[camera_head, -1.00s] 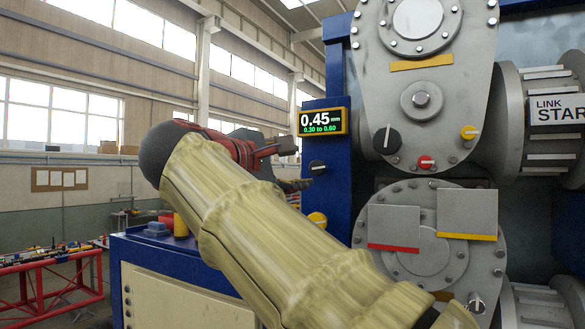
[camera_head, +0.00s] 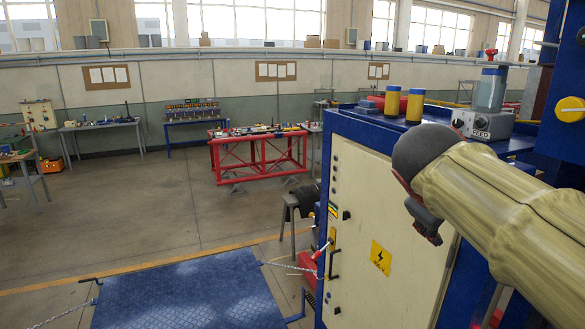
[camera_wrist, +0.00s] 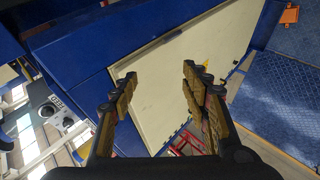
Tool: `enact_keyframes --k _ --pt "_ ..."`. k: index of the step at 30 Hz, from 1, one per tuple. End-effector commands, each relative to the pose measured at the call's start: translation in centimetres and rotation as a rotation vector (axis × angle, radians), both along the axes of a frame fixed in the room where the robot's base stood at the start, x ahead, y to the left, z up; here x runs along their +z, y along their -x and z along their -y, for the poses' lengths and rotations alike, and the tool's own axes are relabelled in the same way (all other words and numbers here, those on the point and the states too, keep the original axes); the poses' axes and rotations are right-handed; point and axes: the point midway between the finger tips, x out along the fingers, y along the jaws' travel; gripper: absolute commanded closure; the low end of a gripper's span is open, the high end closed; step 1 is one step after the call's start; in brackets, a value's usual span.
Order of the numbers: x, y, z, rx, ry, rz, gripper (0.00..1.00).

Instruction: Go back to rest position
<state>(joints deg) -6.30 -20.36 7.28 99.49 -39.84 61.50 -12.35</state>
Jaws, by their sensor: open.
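My gripper (camera_wrist: 158,90) shows in the wrist view with its two fingers apart and nothing between them. Behind the fingers lies the cream door of the blue cabinet (camera_wrist: 165,70). In the head view my arm comes in from the right in a yellowish sleeve, in front of the blue cabinet (camera_head: 325,240). There my gripper (camera_head: 425,220) is mostly hidden behind the dark wrist, and only a dark part shows below it.
A red table (camera_head: 258,155) and workbenches stand farther back. The floor between is open.

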Motion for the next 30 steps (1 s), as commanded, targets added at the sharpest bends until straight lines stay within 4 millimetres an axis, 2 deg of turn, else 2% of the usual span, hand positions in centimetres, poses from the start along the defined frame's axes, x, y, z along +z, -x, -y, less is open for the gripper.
enact_keyframes --k 1,3,8,12,18,21,22,30 --pt "-4.0 1.3 -0.9 -0.009 -0.073 -0.01 0.53" --pt "-8.3 3.0 -2.3 -0.027 -0.18 -0.019 0.53" --pt "-18.2 7.6 -5.4 -0.093 -0.41 -0.045 0.53" --pt "-26.5 12.1 -8.0 -0.166 -0.596 -0.066 0.53" --pt "-37.9 18.8 -10.6 -0.252 -0.785 -0.094 0.53" --pt "-40.7 20.6 -10.5 -0.265 -0.801 -0.084 0.53" --pt "-41.1 20.8 -10.4 -0.265 -0.801 -0.076 0.53" --pt "-41.5 20.9 -10.0 -0.265 -0.803 -0.041 0.53"
